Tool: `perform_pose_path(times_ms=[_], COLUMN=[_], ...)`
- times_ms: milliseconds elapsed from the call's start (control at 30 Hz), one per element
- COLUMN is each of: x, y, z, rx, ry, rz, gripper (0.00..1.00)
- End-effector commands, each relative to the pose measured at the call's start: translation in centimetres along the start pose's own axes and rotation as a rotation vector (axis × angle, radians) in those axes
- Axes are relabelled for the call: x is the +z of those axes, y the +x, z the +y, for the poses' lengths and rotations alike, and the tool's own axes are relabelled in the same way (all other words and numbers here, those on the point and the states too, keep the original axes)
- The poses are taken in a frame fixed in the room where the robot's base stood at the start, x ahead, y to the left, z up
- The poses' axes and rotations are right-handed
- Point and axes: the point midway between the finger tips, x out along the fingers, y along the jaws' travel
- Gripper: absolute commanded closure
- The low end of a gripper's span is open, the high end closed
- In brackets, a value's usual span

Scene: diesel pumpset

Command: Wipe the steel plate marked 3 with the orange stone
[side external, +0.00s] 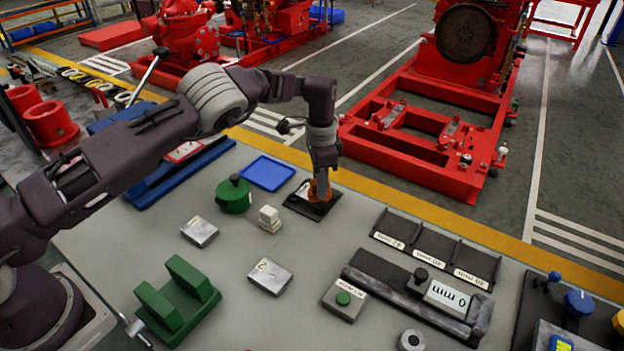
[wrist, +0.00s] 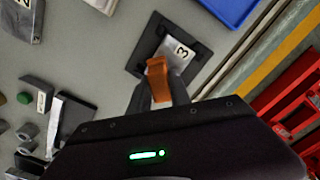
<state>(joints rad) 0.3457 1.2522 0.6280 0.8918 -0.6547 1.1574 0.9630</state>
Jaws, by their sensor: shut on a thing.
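The steel plate marked 3 (wrist: 182,47) sits on a black square pad, and its label shows in the wrist view. In the side view the plate (side external: 306,189) is partly hidden by my gripper. My gripper (side external: 320,190) is shut on the orange stone (wrist: 158,80) and points down at the pad. The stone (side external: 318,188) is over the plate's edge; I cannot tell whether it touches the plate.
A plate marked 2 (side external: 269,277) and another plate (side external: 199,232) lie on the grey table. A green round pot (side external: 234,196), a pale stepped block (side external: 269,219) and a blue tray (side external: 267,173) stand left of the pad. Black labelled bins (side external: 435,252) are to the right.

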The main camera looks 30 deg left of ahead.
Motion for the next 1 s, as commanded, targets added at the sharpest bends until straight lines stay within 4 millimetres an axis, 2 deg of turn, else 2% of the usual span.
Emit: perform_pose_path(times_ms=[233,333,1000], x=[-1.2,-1.2,-1.1], y=[-0.2,-2.5,-8.0], z=[1.2,1.2,1.2], rx=[0.002,0.000,0.001], ry=[0.001,0.000,0.000], rz=[0.000,0.003,0.001], gripper=[1.00,1.00,1.00])
